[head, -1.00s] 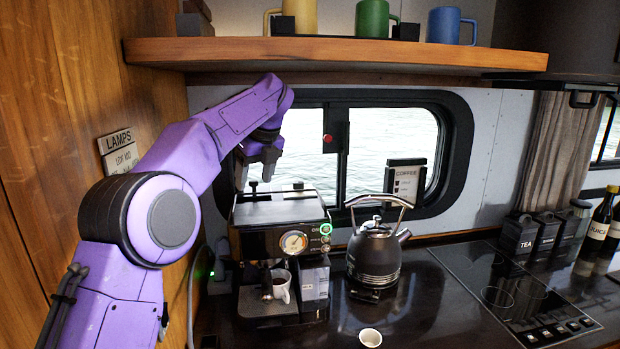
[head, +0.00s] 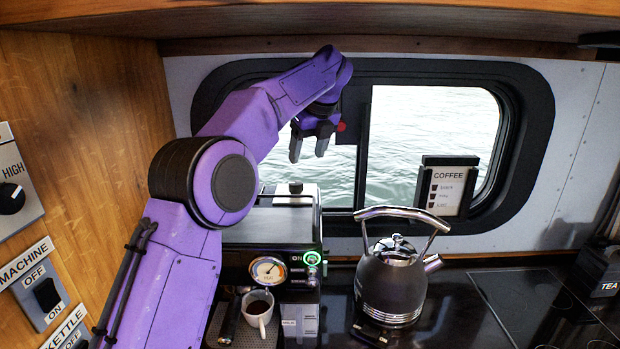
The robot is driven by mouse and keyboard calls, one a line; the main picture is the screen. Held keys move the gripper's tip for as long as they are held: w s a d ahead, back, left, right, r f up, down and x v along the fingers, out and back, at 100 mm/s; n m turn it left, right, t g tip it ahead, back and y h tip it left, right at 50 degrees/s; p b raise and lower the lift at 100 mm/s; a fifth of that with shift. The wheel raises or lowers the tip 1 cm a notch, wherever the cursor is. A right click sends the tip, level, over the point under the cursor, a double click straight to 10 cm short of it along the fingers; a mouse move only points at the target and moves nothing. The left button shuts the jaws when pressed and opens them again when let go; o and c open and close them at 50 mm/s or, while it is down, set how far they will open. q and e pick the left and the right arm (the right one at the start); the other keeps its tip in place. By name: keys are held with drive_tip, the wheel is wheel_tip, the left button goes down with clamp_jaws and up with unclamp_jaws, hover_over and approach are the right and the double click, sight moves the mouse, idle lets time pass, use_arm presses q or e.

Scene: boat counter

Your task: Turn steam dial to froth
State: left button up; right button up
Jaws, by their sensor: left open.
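The coffee machine (head: 262,226) stands on the counter behind my left forearm, which hides part of its left side. Its front shows a round gauge (head: 268,271) and a green-lit button (head: 312,257) marked ON. A small dark knob (head: 295,188) stands on top at the back. My left gripper (head: 308,153) is open and empty, fingers pointing down, above the back of the machine in front of the window. My right gripper is out of view.
A cup of coffee (head: 262,311) sits under the machine. A black kettle (head: 392,285) stands close on the right. The wooden wall at left carries a dial (head: 12,199) and a machine switch (head: 46,294). A shelf (head: 420,22) hangs overhead.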

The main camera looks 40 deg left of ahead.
use_arm(q)
hover_over(296, 183)
drive_tip(key=s+d, duration=0.2)
wheel_tip(296, 183, down, 4)
drive_tip(key=shift+w+f, duration=0.1)
drive_tip(key=w+f, duration=0.1)
drive_tip(key=a+f, duration=0.1)
drive_tip(key=f, duration=0.1)
drive_tip(key=w+f, duration=0.1)
drive_tip(key=f, duration=0.1)
drive_tip(key=shift+w+a, duration=0.3)
drive_tip(key=shift+a, duration=0.05)
drive_tip(key=shift+s+r, duration=0.2)
drive_tip(key=shift+s, duration=0.2)
drive_tip(key=shift+s+d+r, duration=0.1)
drive_tip(key=shift+s, duration=0.1)
drive_tip(key=shift+c, duration=0.6)
drive_tip(key=c, duration=0.5)
drive_tip(key=shift+w, duration=0.15)
drive_tip(key=c, duration=0.4)
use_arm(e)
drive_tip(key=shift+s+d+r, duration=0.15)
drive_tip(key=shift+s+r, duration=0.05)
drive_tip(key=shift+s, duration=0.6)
